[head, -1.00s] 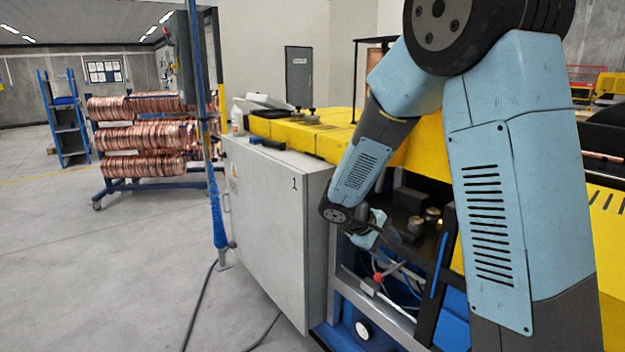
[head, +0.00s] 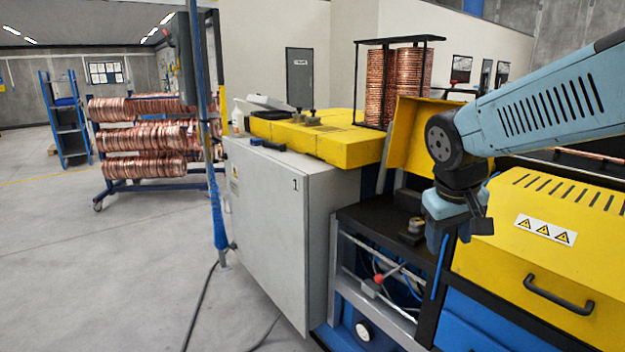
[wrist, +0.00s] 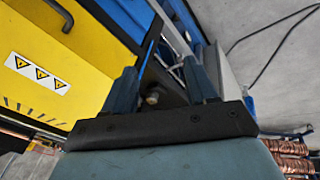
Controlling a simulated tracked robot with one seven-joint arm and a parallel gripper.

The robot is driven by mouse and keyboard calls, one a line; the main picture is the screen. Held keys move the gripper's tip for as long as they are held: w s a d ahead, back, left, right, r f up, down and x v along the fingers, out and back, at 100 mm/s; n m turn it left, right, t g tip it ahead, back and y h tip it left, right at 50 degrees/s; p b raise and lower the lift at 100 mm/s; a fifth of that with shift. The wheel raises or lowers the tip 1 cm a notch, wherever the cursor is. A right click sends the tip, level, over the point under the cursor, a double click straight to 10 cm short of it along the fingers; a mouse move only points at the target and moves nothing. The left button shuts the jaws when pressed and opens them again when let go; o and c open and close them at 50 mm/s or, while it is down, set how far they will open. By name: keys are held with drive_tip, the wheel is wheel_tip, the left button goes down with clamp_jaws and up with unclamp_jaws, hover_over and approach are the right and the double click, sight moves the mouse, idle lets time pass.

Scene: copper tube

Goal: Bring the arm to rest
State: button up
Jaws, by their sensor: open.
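My gripper (head: 452,238) hangs pointing down at the right of the head view, beside the yellow machine cover and above the dark bench of the machine. My arm reaches in from the right edge. In the wrist view my gripper (wrist: 162,84) shows two dark blue fingers spread apart. Nothing is held between them. A small brass-coloured fitting (wrist: 153,98) shows below, in the gap between the fingers.
The yellow machine cover (head: 545,262) with warning signs stands close to the gripper. A raised yellow guard (head: 412,135) is behind it. A grey cabinet (head: 270,230) stands left of the bench. Copper coils (head: 140,135) sit on a far rack.

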drive_tip(key=s+a+r+m+t+y, duration=0.1)
drive_tip(key=s+r+t+y, duration=0.1)
drive_tip(key=s, duration=0.6)
drive_tip(key=shift+a+r+m, duration=0.15)
drive_tip(key=shift+r+m, duration=0.25)
drive_tip(key=shift+r, duration=0.45)
